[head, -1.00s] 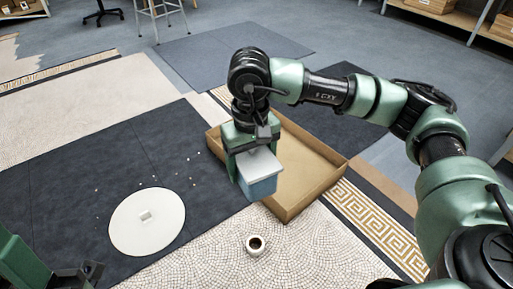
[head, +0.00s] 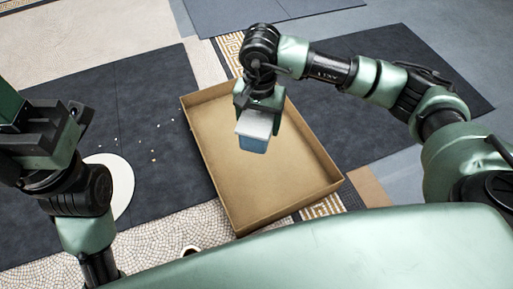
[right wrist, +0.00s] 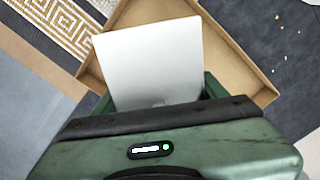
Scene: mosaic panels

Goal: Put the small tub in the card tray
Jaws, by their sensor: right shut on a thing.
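The small tub (head: 254,143) is blue with a pale grey lid. My right gripper (head: 258,108) is shut on it and holds it above the card tray. The lid also shows in the right wrist view (right wrist: 150,62), between the fingers. The card tray (head: 290,184) is a shallow brown box with low walls; its floor looks empty around the tub. In the right wrist view the tray (right wrist: 232,53) lies below the tub. My left gripper (head: 78,112) is at the left, away from the tub and tray; its finger gap is unclear.
A white round disc (head: 122,185) lies on the dark mat left of the tray, partly behind my left arm. Small pale chips (head: 154,160) are scattered there. A small round cup (head: 190,250) is partly hidden at the bottom. Dark mat is clear right of the tray.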

